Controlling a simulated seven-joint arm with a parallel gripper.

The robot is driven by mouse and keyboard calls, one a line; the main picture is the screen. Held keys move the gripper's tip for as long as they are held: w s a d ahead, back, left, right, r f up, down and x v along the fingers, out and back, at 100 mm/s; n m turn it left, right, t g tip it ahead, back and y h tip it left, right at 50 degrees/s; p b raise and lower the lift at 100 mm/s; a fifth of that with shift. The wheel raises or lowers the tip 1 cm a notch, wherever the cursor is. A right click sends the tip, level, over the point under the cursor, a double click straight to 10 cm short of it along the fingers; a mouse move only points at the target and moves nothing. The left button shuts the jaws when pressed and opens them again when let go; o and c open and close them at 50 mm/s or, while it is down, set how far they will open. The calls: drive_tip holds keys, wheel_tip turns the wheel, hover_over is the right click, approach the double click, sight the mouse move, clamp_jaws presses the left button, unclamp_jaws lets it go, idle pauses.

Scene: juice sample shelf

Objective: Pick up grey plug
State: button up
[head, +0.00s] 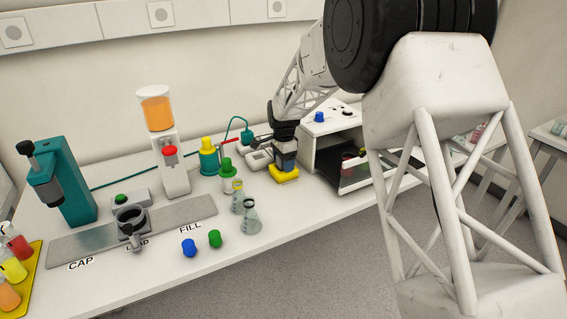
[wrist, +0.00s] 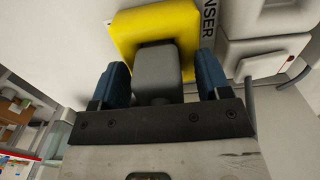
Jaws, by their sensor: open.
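The grey plug (wrist: 157,72) shows in the wrist view as a blocky grey piece against a yellow block (wrist: 126,38). My gripper (wrist: 158,78) is open, with one blue finger on each side of the plug. Narrow gaps seem to show between the fingers and the plug; contact is hard to tell. In the head view my gripper (head: 284,158) points down just above the yellow block (head: 284,176) on the bench. There the plug is mostly hidden by the fingers.
A light grey fixture (head: 257,158) stands close left of my gripper, and a white open-fronted box (head: 318,148) close right. A green-capped bottle (head: 227,180) and flasks (head: 252,218) stand in front to the left. The front bench right of the flasks is clear.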

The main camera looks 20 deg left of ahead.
drive_tip(key=c, duration=1)
drive_tip(key=shift+c, duration=0.2)
drive_tip(key=shift+r, duration=0.2)
drive_tip(key=shift+r, duration=1.5)
drive_tip(key=shift+s+d+r, duration=0.15)
drive_tip(key=shift+s, duration=0.15)
drive_tip(key=s+d, duration=0.3)
drive_tip(key=s, duration=0.3)
drive_tip(key=s+d+r, duration=0.1)
drive_tip(key=s+d, duration=0.3)
drive_tip(key=s, duration=0.3)
drive_tip(key=shift+s+d+r, duration=0.2)
drive_tip(key=shift+d, duration=0.05)
